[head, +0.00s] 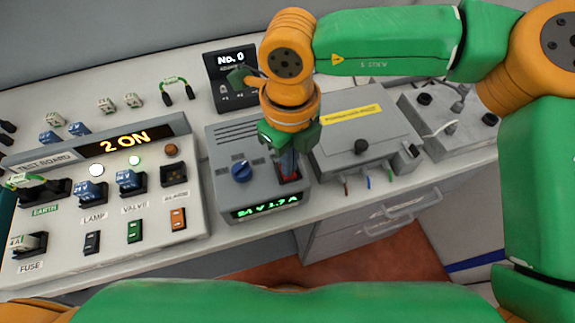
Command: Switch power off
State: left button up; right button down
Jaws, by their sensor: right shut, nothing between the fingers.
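A grey power supply box (225,150) stands on the bench in the middle of the head view. It has a blue knob (241,171) and a green lit display (266,207) reading about 24 V 1.7 A. A red switch (290,177) is at the right of its front, partly hidden by my gripper. My right gripper (288,165) reaches down from above with its fingers shut and empty, at the switch. I cannot tell whether the fingertips touch it. My left gripper is not in view.
The test board (60,250) at left shows "2 ON", with lit lamp and valve lights. A grey box with a yellow label (351,112) stands to the right of the supply. A small black display unit (231,65) reading "No. 0" and loose connectors lie behind.

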jog(key=shift+s+f+b, duration=0.1)
jog(key=shift+f+b, duration=0.45)
jog(key=shift+f, duration=0.05)
jog(key=shift+r, duration=0.1)
notch_tip(320, 180, up, 7)
jog(key=p, duration=0.4)
jog(key=shift+p, duration=0.4)
